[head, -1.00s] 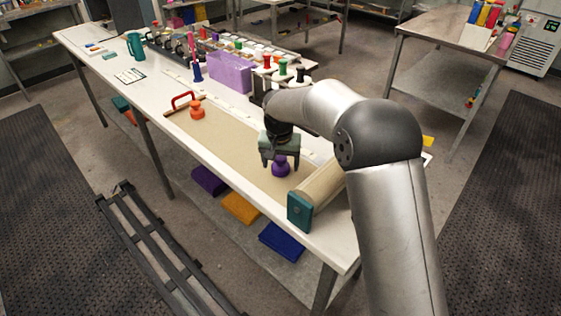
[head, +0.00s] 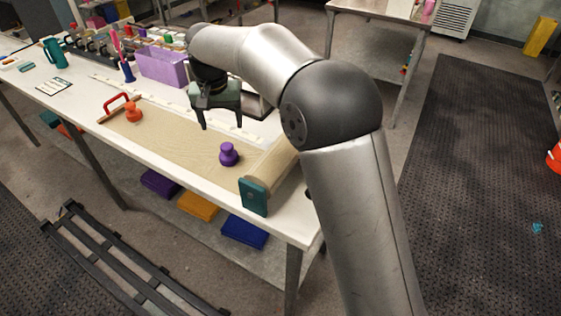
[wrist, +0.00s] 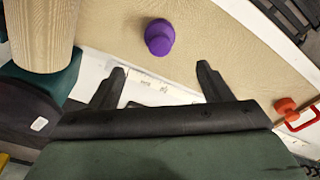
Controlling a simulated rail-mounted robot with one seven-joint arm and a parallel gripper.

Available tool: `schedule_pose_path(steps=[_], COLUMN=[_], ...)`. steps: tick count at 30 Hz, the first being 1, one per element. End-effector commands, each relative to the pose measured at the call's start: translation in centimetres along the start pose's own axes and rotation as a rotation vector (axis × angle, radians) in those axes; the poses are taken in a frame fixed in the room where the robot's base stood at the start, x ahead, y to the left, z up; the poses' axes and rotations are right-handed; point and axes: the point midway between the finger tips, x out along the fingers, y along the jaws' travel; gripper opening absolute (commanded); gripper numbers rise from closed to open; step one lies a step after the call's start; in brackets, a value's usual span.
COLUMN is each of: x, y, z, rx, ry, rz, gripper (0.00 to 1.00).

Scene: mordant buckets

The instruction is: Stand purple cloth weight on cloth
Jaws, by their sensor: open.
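My gripper (head: 221,126) is open and empty, raised above the table, behind and left of the weight in the head view. Its two spread fingers also show in the wrist view (wrist: 161,70).
An orange weight (head: 133,112) stands near the cloth's left end, beside a red-handled bar (head: 118,108). The cloth roll (head: 270,163) with a teal end block (head: 253,197) lies at the right. A lilac bin (head: 160,67) stands behind the cloth.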

Motion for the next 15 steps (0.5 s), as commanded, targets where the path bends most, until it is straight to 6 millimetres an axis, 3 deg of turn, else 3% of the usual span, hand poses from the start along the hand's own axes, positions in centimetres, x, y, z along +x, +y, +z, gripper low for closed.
schedule_pose_path(steps=[5, 8, 11, 14, 15], x=[-0.1, -0.7, -1.9, -2.9, -3.1], y=[0.2, 2.3, 7.3, 14.2, 16.9], z=[0.1, 0.7, 2.9, 7.3, 9.8], rx=[0.000, 0.003, 0.012, 0.029, 0.036], ry=[0.000, -0.002, -0.007, -0.019, -0.026], rz=[0.001, 0.008, 0.021, 0.035, 0.038], gripper=[0.72, 0.72, 0.72, 0.72, 0.72])
